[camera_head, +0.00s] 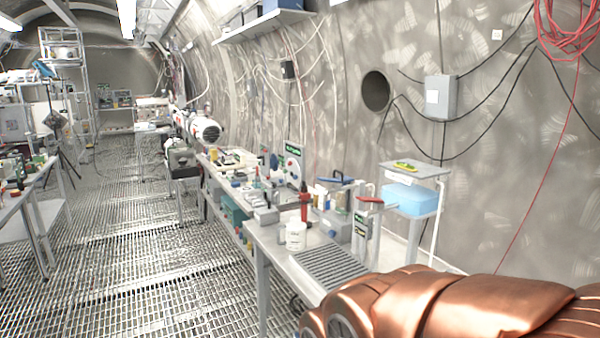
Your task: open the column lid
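A pale upright column (360,232) with a green label stands at the right end of the bench, just beyond the grated tray. A red handle (370,200) lies across its top. I cannot make out a separate lid or whether it is shut. A copper-coloured part of my arm fills the bottom right corner, in front of the column in the picture. My gripper is out of view.
The long bench (292,264) carries a white bottle (296,235), a grated tray (329,263), a red upright tool (305,205) and other equipment. A stand with a blue box (410,199) is behind the column. The grated floor (150,260) at left is mostly clear.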

